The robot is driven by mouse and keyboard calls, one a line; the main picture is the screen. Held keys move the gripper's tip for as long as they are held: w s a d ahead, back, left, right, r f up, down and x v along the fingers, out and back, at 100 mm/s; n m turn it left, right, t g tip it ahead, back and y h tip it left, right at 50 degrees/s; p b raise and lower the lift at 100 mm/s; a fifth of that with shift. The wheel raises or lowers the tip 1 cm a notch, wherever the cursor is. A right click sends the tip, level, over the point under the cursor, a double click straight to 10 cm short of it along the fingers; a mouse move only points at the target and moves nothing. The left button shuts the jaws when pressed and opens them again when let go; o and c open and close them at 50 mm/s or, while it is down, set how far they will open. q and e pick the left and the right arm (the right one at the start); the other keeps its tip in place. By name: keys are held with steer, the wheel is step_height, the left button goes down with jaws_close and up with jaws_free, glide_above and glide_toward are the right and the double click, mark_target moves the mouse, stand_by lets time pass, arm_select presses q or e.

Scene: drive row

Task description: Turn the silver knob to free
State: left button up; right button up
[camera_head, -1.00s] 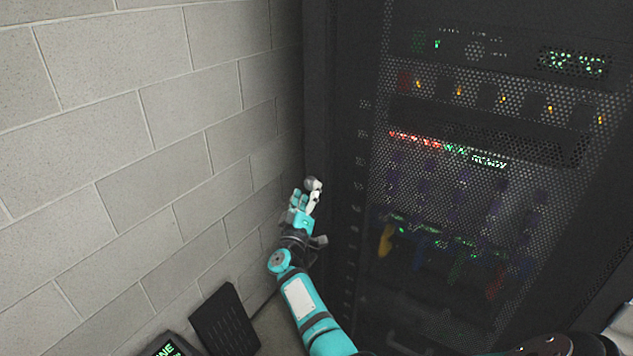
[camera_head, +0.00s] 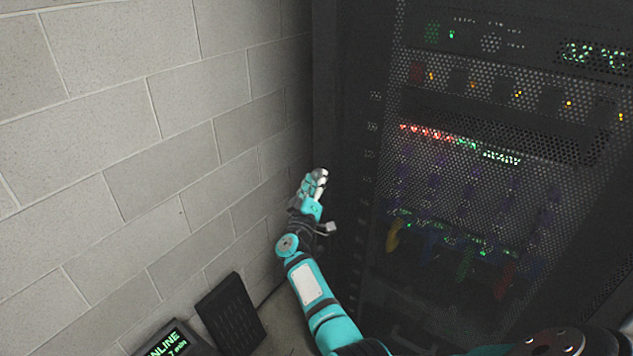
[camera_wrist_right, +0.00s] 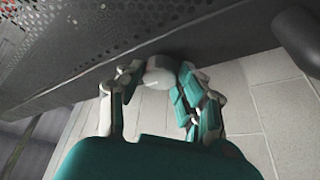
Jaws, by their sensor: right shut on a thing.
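The silver knob (camera_wrist_right: 160,72) is a round, pale grey piece on the dark edge of the cabinet in the right wrist view. My right gripper (camera_wrist_right: 158,88) is shut on it, with a finger on each side. In the head view my right gripper (camera_head: 314,180) is at the left edge of the cabinet, and its fingers largely hide the knob there. My left gripper is not in view.
A dark cabinet (camera_head: 345,90) with a perforated door, coloured lights and cables behind it fills the right. A pale block wall (camera_head: 150,120) stands close on the left. A small screen (camera_head: 170,343) and a black ribbed box (camera_head: 232,315) are low by the wall.

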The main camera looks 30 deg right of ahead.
steer(key=shift+f+m+b, duration=0.25)
steer(key=shift+m+b, duration=0.45)
steer(key=shift+b, duration=0.2)
steer(key=m+g+h+b, duration=0.2)
steer(key=m+g+b, duration=0.1)
steer(key=m+b, duration=0.4)
steer(key=m+g+h+b, duration=0.2)
steer(key=m+g+b, duration=0.1)
steer(key=m+b, duration=0.4)
steer(key=w+m+g+h+b, duration=0.1)
steer(key=m+g+b, duration=0.3)
steer(key=m+b, duration=0.3)
steer(key=shift+a+f+h+b, duration=0.15)
steer(key=shift+h+b, duration=0.25)
steer(key=shift+b, duration=0.65)
steer(key=shift+r+m+g+b, duration=0.15)
steer(key=shift+m+g+b, duration=0.3)
steer(key=shift+m+b, duration=0.45)
steer(key=shift+r+m+g+b, duration=0.15)
steer(key=shift+m+g+b, duration=0.35)
steer(key=shift+m, duration=0.6)
steer(key=o, duration=1.1)
steer(key=shift+o, duration=0.2)
